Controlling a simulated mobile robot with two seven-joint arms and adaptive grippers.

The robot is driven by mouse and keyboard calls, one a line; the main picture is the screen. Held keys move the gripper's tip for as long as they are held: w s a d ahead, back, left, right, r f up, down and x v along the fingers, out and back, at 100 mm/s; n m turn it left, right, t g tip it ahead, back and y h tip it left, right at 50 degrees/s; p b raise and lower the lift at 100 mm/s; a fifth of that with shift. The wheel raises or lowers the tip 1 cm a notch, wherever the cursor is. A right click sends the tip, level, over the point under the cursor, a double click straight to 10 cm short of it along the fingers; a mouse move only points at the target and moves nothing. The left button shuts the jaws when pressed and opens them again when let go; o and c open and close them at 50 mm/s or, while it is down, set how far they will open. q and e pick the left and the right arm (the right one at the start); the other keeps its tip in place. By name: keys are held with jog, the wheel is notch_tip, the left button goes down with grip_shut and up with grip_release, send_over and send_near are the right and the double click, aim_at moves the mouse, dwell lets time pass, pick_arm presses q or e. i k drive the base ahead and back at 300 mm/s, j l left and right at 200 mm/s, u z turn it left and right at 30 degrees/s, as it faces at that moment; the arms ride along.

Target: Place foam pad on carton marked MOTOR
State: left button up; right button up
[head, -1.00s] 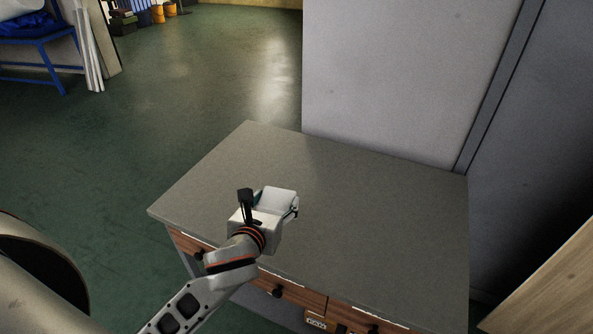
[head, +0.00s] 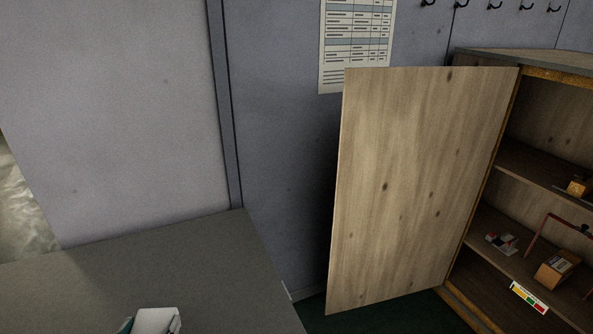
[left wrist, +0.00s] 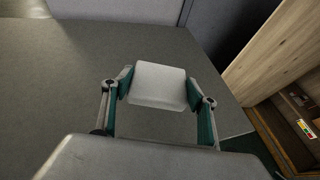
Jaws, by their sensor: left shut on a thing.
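A white foam pad (left wrist: 158,86) is held between the green-sided fingers of my left gripper (left wrist: 159,90) in the left wrist view. The gripper is shut on it, above the grey tabletop (left wrist: 60,120). In the head view the pad (head: 157,320) shows at the bottom edge, with little of the gripper visible. A small brown carton (head: 556,269) with a pale label sits on a cabinet shelf at the right; its lettering is too small to read. I cannot make out a carton marked MOTOR. My right gripper is not in view.
A wooden cabinet (head: 480,262) stands at the right, its door (head: 415,190) swung open towards the table. Its shelves hold another small orange-brown box (head: 579,187) and small items. A printed sheet (head: 356,45) and hooks are on the grey wall. The visible tabletop (head: 200,270) is clear.

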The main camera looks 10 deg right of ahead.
aim_at(563, 261)
jog(key=l+z, duration=0.1)
jog(key=z, duration=0.75)
jog(key=i+l+z, duration=0.1)
jog(key=z, duration=0.35)
jog(key=i+l+z, duration=0.1)
jog(key=z, duration=0.3)
jog(key=i+z, duration=0.55)
jog(key=z, duration=0.2)
jog(key=i+j+z, duration=0.2)
jog(key=i, duration=0.3)
jog(key=i+j+z, duration=0.2)
jog(key=i, duration=0.25)
jog(key=i+j, duration=0.35)
jog(key=i, duration=0.1)
